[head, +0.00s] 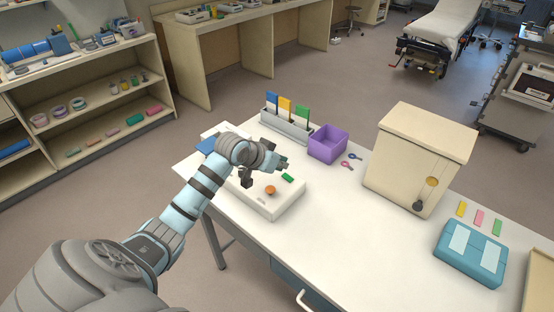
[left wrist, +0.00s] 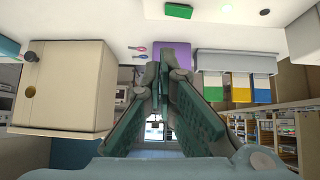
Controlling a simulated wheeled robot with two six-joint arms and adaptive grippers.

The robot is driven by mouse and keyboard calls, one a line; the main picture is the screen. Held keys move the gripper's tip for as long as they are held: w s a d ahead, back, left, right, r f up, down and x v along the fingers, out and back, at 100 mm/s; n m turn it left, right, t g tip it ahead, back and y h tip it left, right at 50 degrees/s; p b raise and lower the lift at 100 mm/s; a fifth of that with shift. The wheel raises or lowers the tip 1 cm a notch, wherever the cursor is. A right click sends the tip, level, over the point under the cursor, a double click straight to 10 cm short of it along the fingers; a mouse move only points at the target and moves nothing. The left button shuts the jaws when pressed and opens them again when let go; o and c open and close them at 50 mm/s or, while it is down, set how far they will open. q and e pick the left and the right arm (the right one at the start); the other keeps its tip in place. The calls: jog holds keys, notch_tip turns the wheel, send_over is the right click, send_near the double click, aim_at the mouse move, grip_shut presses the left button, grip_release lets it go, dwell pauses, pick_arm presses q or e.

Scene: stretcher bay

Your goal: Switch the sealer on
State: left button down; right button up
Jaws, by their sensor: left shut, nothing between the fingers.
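The white sealer (head: 258,204) lies on the near left of the white table, with an orange round knob (head: 270,190) and a green switch piece (head: 287,178) on its top. My arm hides the sealer's back left. My right gripper is not in view.
Behind the sealer stand a grey rack (head: 287,126) with blue, yellow and green cards and a purple bin (head: 328,144). Two small keys or tags (head: 348,162) lie beside the bin. A cream cabinet (head: 418,165) and a teal case (head: 471,255) stand right. The table's middle is clear.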

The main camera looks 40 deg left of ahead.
pick_arm(q)
jog(key=shift+d+v, duration=0.2)
jog(key=shift+v, duration=1.4)
